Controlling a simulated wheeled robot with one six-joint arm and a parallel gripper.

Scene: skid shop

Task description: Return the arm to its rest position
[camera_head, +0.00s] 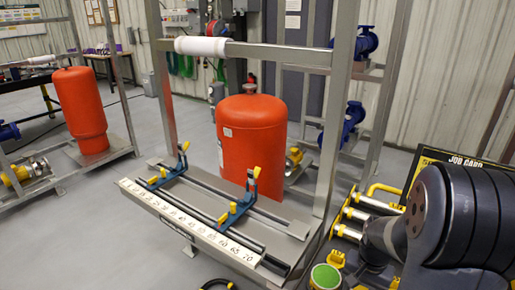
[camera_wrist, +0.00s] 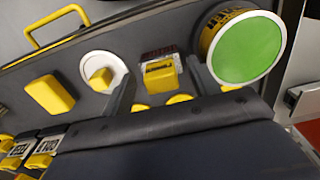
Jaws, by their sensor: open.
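My arm (camera_head: 455,215) is at the right of the head view, its dark links bent over a tool panel. My gripper is hidden behind or below the arm there. In the wrist view my gripper (camera_wrist: 160,72) shows as two dark fingers standing apart, with nothing held between them. Behind the fingers is a yellow block in a metal holder (camera_wrist: 160,73) on the panel. I cannot tell how far the fingertips are from it.
A metal skid frame with an orange tank (camera_head: 250,150) stands left of the arm. A ruled rail (camera_head: 190,225) with two blue clamps runs along its front. The panel carries yellow-handled tools and a green-topped round container (camera_head: 325,277).

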